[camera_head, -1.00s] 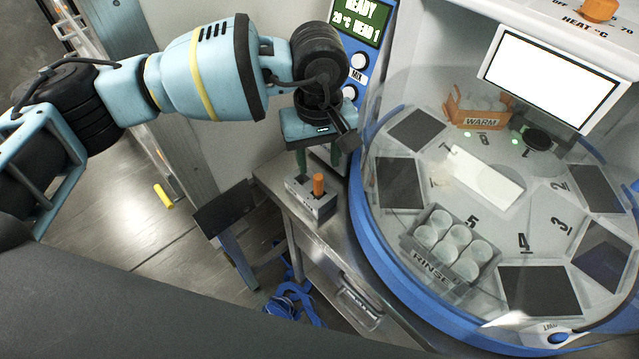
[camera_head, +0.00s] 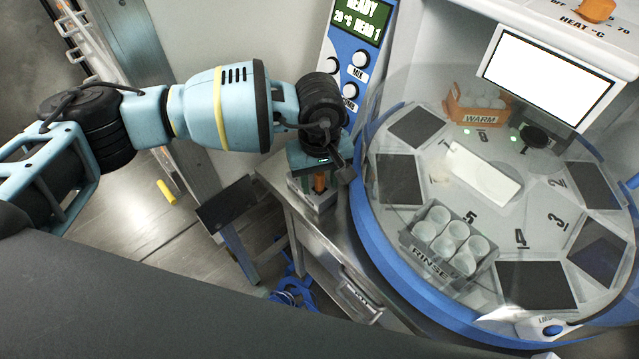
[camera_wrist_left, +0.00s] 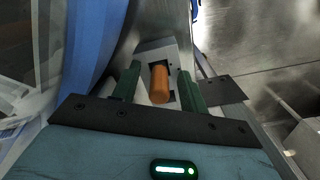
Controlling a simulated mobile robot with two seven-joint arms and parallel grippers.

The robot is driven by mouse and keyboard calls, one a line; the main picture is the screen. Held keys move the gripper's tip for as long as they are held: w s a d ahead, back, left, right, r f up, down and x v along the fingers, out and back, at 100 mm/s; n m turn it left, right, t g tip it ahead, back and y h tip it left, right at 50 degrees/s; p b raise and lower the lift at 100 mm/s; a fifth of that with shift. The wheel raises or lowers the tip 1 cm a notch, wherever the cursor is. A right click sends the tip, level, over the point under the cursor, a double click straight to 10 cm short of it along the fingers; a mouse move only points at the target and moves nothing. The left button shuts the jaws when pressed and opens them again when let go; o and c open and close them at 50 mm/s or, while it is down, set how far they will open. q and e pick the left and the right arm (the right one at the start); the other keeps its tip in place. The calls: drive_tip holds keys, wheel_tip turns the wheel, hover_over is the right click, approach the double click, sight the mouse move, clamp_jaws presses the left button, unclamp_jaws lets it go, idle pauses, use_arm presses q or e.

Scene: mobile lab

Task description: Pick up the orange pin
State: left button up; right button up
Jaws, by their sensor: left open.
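The orange pin (camera_head: 319,182) stands upright in a small grey holder block (camera_head: 316,200) on the metal counter. My left gripper (camera_head: 318,178) is right above the holder, pointing down, and hides the pin's upper part in the head view. In the left wrist view the orange pin (camera_wrist_left: 160,84) shows between the two green fingers of my left gripper (camera_wrist_left: 157,86), with a gap on each side. The left gripper is open and holds nothing. The grey holder (camera_wrist_left: 158,50) is seen around the pin. My right gripper is not in view.
A round machine with a clear dome and blue rim (camera_head: 362,225) stands just right of the holder. It contains a grey RINSE rack (camera_head: 428,262) with cups and an orange WARM rack (camera_head: 480,117). A control panel (camera_head: 352,60) is behind. A dark plate (camera_head: 226,202) is left of the counter.

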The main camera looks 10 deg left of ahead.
use_arm(q)
clamp_jaws()
wheel_tip(320, 180, up, 10)
drive_tip(key=shift+r, duration=0.1)
idle(0.6)
